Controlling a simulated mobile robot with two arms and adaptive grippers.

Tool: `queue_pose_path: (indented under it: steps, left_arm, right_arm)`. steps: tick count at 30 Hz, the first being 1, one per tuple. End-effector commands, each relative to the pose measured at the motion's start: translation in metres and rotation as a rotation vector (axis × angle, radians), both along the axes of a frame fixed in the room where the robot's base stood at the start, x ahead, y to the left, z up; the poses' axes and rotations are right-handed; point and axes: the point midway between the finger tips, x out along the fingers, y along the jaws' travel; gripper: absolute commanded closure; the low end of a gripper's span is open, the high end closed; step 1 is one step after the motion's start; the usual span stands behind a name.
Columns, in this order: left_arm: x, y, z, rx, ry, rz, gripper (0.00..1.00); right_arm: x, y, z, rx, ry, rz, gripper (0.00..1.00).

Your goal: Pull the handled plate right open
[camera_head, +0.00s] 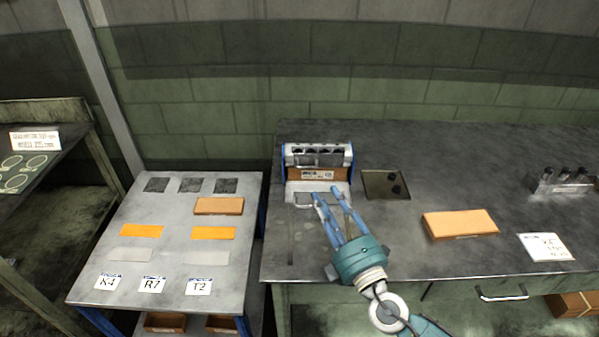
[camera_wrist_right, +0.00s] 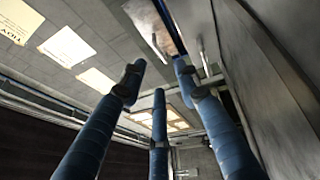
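The bolt former (camera_head: 317,158) is a small machine with blue sides and a row of dark holes, standing at the back left of the right bench. A pale metal plate (camera_head: 296,187) lies at its front, low down. Its handle is hard to make out behind the fingers. My right gripper (camera_head: 326,192) has its blue fingertips at the plate's front edge; whether they touch it I cannot tell. In the right wrist view the three fingers (camera_wrist_right: 158,68) are spread apart with nothing visible between them. My left gripper is not in view.
A dark square tray (camera_head: 374,190) lies right of the machine. An orange-brown block (camera_head: 460,224) and a white label card (camera_head: 545,247) lie further right. A left table (camera_head: 130,212) with labelled cards stands beyond a gap. The bench has a drawer handle (camera_head: 502,297).

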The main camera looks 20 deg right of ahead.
Motion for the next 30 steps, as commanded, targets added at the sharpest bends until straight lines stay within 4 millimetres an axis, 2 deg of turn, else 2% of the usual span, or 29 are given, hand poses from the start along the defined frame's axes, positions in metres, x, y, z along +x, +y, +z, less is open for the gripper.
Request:
queue_pose_path:
  steps: [2,4,8,12,15,19,22,26,30]
  left_arm:
    - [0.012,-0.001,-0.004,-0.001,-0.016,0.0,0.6]
    - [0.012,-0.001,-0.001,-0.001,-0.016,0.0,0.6]
    - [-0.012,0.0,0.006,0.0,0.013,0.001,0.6]
    - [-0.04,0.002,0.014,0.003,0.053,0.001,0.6]
    - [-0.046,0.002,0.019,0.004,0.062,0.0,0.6]
    - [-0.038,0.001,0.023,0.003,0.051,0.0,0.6]
    - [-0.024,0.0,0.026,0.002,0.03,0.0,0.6]
    - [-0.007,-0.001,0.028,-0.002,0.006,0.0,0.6]
    - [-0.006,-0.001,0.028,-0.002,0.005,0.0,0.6]
  right_arm:
    - [0.001,0.002,-0.006,-0.011,-0.001,0.007,0.68]
    - [0.005,0.003,-0.004,-0.014,-0.001,0.01,0.68]
    - [0.021,0.004,0.002,-0.014,-0.002,0.007,0.68]
    - [0.048,0.007,0.007,-0.013,-0.004,0.007,0.68]
    - [0.067,0.01,0.009,-0.012,-0.003,0.007,0.68]
    - [0.087,0.012,0.011,-0.012,-0.002,0.006,0.68]
    - [0.098,0.013,0.011,-0.013,-0.001,0.008,0.68]
    - [0.105,0.014,0.012,-0.012,-0.001,0.008,0.68]
    - [0.106,0.015,0.011,-0.011,0.0,0.008,0.68]
